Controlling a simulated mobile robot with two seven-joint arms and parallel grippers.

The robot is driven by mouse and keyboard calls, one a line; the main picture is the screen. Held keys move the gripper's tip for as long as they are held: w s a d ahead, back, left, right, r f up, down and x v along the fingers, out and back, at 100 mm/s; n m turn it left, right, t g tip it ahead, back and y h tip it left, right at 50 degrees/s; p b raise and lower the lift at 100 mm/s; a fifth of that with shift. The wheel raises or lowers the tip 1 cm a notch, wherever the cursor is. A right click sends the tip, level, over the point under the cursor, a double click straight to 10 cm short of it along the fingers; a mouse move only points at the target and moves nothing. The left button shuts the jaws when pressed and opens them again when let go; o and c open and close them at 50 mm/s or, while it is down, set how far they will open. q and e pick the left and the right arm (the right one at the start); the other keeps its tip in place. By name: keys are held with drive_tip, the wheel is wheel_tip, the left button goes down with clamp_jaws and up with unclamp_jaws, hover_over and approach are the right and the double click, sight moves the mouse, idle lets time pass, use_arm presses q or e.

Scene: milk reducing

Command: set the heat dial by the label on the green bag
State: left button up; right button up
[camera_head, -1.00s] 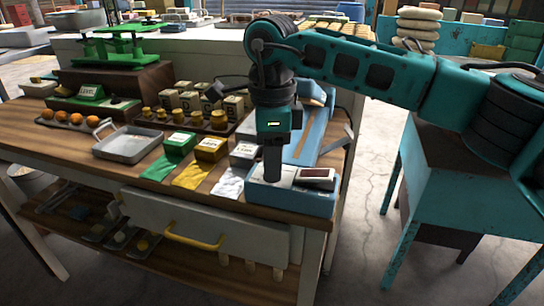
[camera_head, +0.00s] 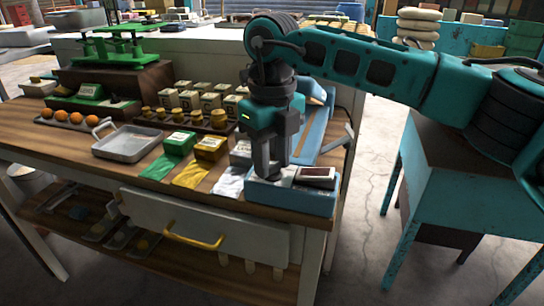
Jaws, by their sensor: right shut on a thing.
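The green bag (camera_head: 179,143) stands on the wooden table with a pale label on it; the label is too small to read. A green cloth (camera_head: 158,168) lies in front of it. My right gripper (camera_head: 269,174) points straight down at the left part of the top of a low blue unit (camera_head: 292,198) at the table's front right corner. Its fingers are shut on what seems to be the heat dial, which they hide. A dark panel (camera_head: 316,175) shows on the unit just right of the fingers. My left gripper is not in view.
Yellow (camera_head: 210,147) and white bags stand between the green bag and my gripper, with cloths in front. A metal tray (camera_head: 128,144), a row of brass weights (camera_head: 184,116) and a green scale (camera_head: 112,48) are further left.

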sight(272, 165)
drive_tip(key=shift+m, duration=1.1)
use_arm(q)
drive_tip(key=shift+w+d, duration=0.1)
use_arm(e)
drive_tip(key=o, duration=0.8)
drive_tip(key=shift+c, duration=0.2)
use_arm(q)
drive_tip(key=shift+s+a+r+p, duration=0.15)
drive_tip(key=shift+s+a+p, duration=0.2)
drive_tip(key=shift+p, duration=0.35)
use_arm(e)
wheel_tip(272, 165, up, 13)
